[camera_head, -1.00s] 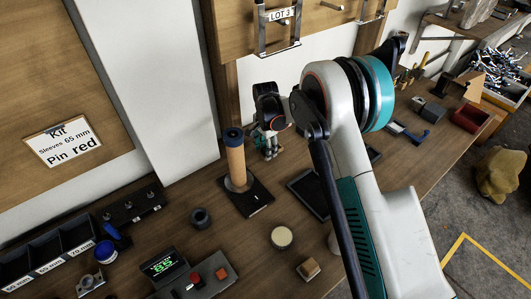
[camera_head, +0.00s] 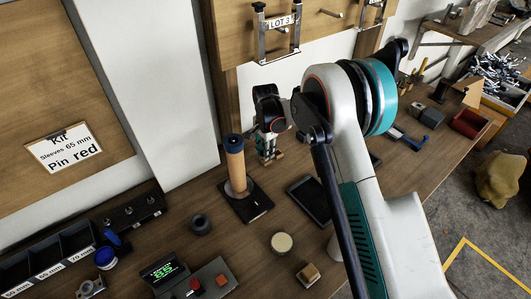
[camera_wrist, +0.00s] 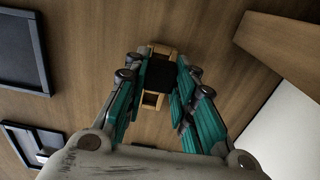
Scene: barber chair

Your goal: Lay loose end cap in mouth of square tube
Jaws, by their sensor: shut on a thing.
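In the wrist view my gripper (camera_wrist: 158,80) points down at the bench, its teal fingers shut on a small black square piece, apparently the end cap (camera_wrist: 160,73). Tan parts with small openings (camera_wrist: 152,101) show around and below it. I cannot tell whether they belong to the square tube, or whether the cap touches them. In the head view my gripper (camera_head: 270,150) is low over the bench, right of the upright orange sleeve. The cap is too small to make out there, and no square tube mouth is clearly seen.
The orange sleeve (camera_head: 236,168) with a blue top stands on a black plate (camera_head: 256,208). A dark flat tray (camera_head: 312,198) lies right of it. A dark ring (camera_head: 200,224), a pale disc (camera_head: 281,242) and a small wooden block (camera_head: 308,275) sit nearer. A wall panel rises behind.

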